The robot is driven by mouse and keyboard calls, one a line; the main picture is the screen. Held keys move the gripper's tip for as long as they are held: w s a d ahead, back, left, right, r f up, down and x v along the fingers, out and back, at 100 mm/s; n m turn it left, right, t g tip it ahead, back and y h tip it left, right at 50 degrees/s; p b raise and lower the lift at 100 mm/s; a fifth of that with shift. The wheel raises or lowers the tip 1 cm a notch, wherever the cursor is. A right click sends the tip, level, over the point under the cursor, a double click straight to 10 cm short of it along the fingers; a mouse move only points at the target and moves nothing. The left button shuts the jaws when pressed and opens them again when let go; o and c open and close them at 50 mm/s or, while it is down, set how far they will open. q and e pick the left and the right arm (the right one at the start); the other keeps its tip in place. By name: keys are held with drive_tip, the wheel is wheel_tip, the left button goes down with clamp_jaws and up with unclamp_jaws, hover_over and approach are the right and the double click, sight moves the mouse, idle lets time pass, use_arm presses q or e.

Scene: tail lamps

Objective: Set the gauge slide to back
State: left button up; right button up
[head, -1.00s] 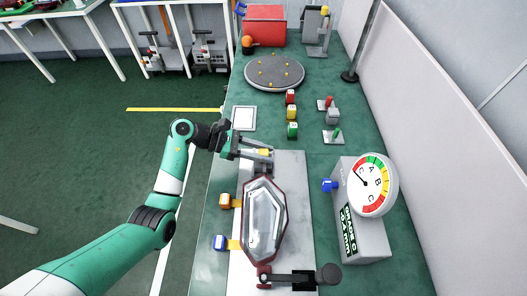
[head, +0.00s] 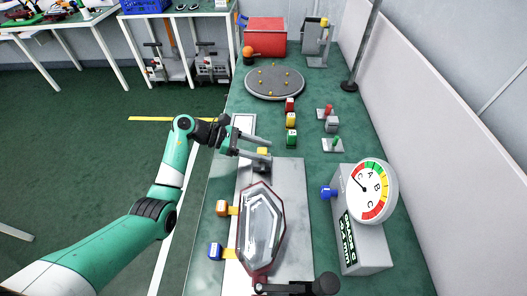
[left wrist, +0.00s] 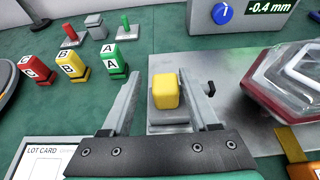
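The gauge slide appears to be the yellow-capped block (head: 263,151) on a small grey mount at the far end of the metal plate. In the left wrist view, the yellow cap (left wrist: 166,91) stands between the spread fingers, with a gap to the left finger; contact at the right finger is unclear. My left gripper (head: 264,147) is open around it. The dial gauge (head: 371,190) stands at right, its needle toward a C at upper left. My right gripper is out of view.
A red-rimmed clear lamp (head: 262,230) lies on the metal plate (head: 297,200), near orange and blue knobs and a black-handled clamp (head: 295,287). Red, yellow and green lettered blocks (head: 291,120) and small levers (head: 333,145) stand beyond. A lot card (left wrist: 45,160) lies beside the gripper.

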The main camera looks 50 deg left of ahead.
use_arm(q)
drive_tip(key=shift+s+r, duration=0.1)
drive_tip(key=shift+s, duration=0.05)
drive_tip(key=p+v, duration=0.3)
drive_tip(key=v, duration=0.8)
drive_tip(key=shift+s+a, duration=0.15)
